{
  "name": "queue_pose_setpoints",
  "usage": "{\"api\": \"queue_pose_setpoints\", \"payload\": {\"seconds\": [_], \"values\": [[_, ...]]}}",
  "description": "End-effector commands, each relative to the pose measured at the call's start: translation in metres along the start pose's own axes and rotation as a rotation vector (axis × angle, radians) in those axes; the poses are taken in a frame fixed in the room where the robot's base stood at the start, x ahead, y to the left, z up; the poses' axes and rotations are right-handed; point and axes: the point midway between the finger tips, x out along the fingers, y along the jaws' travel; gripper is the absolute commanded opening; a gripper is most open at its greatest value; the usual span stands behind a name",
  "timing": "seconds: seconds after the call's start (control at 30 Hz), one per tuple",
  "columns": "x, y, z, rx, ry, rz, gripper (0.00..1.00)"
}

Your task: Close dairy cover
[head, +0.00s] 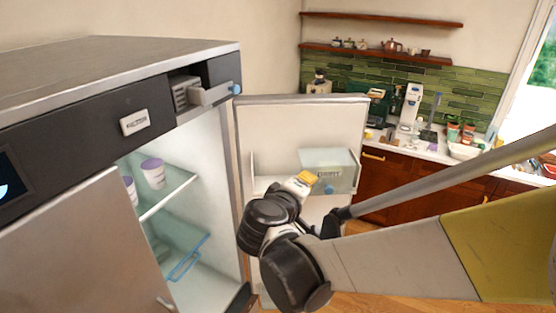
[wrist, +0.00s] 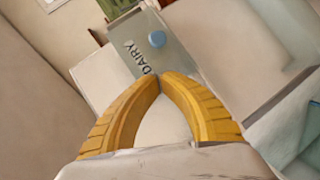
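The dairy cover (head: 345,172) is a grey-green, see-through panel marked DAIRY on the inner side of the open fridge door (head: 300,125). It has a round blue knob (head: 328,189). In the wrist view the cover (wrist: 172,62) lies just beyond my fingertips, with its blue knob (wrist: 157,39) farther off. I cannot tell how far the cover is open. My gripper (head: 307,177) is at the left side of the cover in the head view. Its yellow fingers meet at the tips in the wrist view (wrist: 162,78), with nothing held between them. Contact with the cover is unclear.
The fridge interior, left of the door, has glass shelves (head: 170,190) with white, purple-lidded tubs (head: 152,174). A small compartment (head: 205,94) with a blue knob is open at the fridge top. A cluttered counter (head: 425,150) stands behind, right of the door.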

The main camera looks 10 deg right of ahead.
Motion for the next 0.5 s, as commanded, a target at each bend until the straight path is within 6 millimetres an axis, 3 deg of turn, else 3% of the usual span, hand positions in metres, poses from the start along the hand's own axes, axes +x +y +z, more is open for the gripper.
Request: {"api": "queue_pose_setpoints", "payload": {"seconds": [0.2, 0.5], "values": [[0.018, 0.001, 0.021, 0.001, -0.003, 0.0, 0.0], [0.023, 0.0, 0.026, 0.001, 0.0, -0.001, 0.0]]}}
